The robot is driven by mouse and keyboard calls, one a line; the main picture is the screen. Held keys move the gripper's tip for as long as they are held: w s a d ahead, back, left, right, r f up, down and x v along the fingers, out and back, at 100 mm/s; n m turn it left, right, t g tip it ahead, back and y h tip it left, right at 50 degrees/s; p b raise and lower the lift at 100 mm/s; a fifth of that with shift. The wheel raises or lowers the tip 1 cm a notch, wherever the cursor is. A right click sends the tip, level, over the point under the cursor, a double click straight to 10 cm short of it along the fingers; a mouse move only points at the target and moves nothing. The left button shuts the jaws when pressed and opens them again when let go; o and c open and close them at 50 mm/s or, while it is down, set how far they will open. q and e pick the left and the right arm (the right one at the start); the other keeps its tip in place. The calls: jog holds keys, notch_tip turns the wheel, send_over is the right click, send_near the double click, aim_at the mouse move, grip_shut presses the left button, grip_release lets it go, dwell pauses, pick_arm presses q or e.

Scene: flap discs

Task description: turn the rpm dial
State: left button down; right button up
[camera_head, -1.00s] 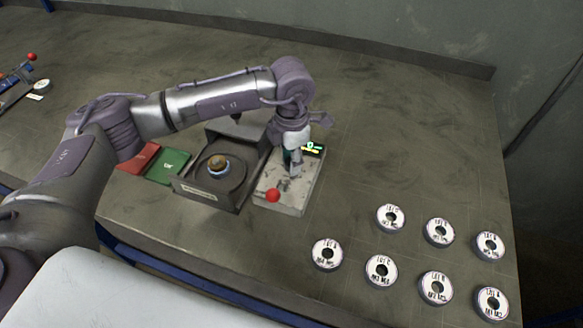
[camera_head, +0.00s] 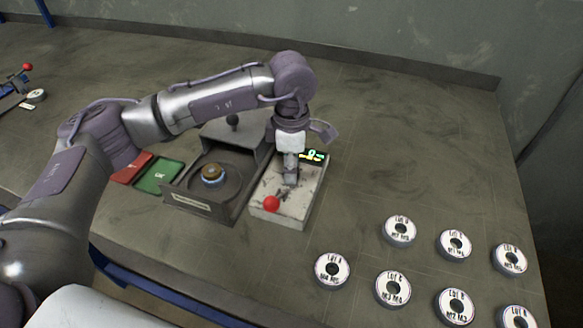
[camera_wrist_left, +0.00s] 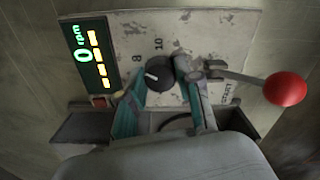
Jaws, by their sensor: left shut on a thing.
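The rpm dial is a round black knob (camera_wrist_left: 158,74) with a white pointer line, on a worn pale control box (camera_head: 276,202). Printed numbers 8 and 10 show beside it in the left wrist view. My left gripper (camera_head: 290,178) reaches down onto the box from above. In the left wrist view its two fingers (camera_wrist_left: 163,82) are closed on the dial, one on each side. The dial is hidden behind the gripper in the head view. The display (camera_wrist_left: 86,56) reads 0 rpm, with several orange bars. My right gripper is not in view.
A machine with a round spindle (camera_head: 213,174) stands left of the box. Red (camera_head: 131,168) and green (camera_head: 158,176) pads lie further left. Several labelled discs (camera_head: 393,288) lie at right.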

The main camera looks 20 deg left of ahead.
pick_arm(q)
jog(key=shift+r, duration=0.15)
jog(key=c, duration=0.8)
grip_release()
notch_tip(320, 180, up, 12)
jog(key=shift+f, duration=0.1)
